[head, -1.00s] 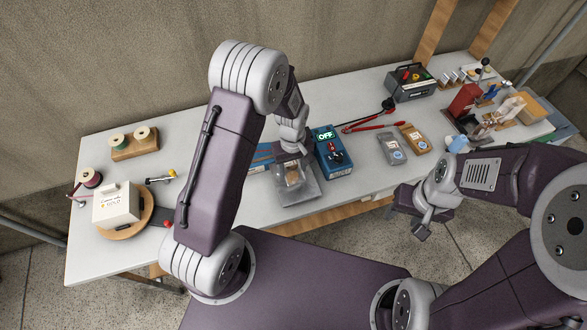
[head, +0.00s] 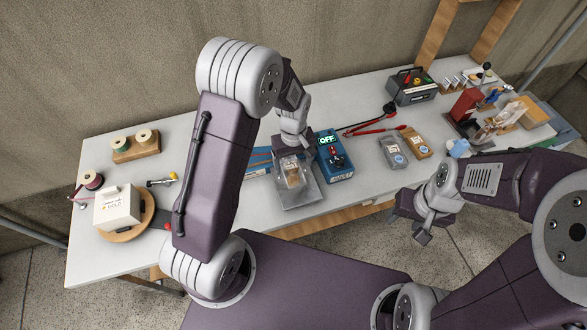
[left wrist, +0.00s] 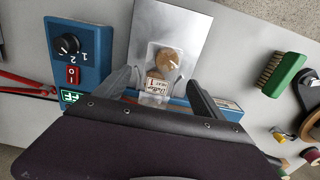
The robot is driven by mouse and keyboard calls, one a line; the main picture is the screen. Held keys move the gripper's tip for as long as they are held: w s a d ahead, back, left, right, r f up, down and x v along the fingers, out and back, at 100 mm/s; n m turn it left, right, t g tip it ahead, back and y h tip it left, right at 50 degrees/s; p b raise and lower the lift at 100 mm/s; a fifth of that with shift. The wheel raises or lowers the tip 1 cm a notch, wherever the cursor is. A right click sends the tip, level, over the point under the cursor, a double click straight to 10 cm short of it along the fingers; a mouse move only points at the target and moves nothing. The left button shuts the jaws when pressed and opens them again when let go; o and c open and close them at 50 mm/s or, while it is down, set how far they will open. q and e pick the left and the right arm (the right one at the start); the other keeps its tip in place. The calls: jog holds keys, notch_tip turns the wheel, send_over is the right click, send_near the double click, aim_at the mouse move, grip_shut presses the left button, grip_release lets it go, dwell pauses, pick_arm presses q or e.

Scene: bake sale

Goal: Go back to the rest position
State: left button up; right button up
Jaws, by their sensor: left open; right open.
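My left gripper (head: 291,153) is open, just above and behind a clear bag (head: 293,177) that lies on a grey metal plate (head: 299,198). In the left wrist view the bag (left wrist: 164,68), with brown baked pieces and a printed label, lies between the two spread fingers, apart from both. The plate (left wrist: 190,24) also shows there. My right gripper (head: 423,222) is open and empty, in front of the table's front edge over the floor.
A blue sealer box (head: 336,163) with a green "OFF" display stands right beside the plate.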

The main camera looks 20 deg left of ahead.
pick_arm(q)
notch_tip(320, 180, up, 5)
jog(key=shift+s+f, duration=0.1)
jog(key=shift+r, duration=0.25)
jog(key=s+a+r+m, duration=0.1)
jog(key=s+a+m, duration=0.1)
jog(key=s, duration=0.4)
jog(key=s+a+r+m+t, duration=0.1)
jog(key=s+a+m, duration=0.1)
jog(key=s+m, duration=0.2)
jog(key=s, duration=0.2)
jog(key=shift+s+m, duration=0.3)
jog(key=shift+s, duration=0.05)
dwell(1.4)
